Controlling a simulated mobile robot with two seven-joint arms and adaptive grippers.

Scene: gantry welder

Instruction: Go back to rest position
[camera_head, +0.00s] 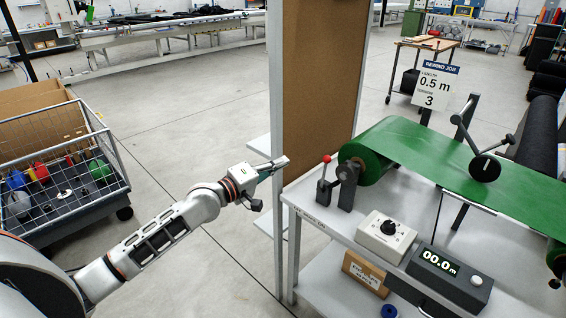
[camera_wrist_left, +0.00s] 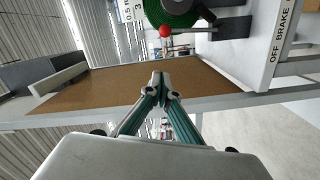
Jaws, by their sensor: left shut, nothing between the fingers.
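My left arm reaches in from the left in the head view. My left gripper (camera_head: 280,163) is shut and empty, in front of the brown board and just left of the machine table. In the left wrist view its two fingers meet at the tips (camera_wrist_left: 160,78). The red-knobbed brake lever (camera_head: 324,180) stands upright a little to the right of the gripper, apart from it. The red knob (camera_wrist_left: 165,31) also shows beyond the fingertips in the left wrist view. My right gripper is not in view.
The machine table (camera_head: 340,225) carries a green roll (camera_head: 400,140), a dial box (camera_head: 386,236) and a length counter (camera_head: 448,276). A brown board (camera_head: 318,70) stands upright behind the gripper. A wire cart (camera_head: 115,160) is at left. Open floor (camera_head: 190,120) lies between cart and board.

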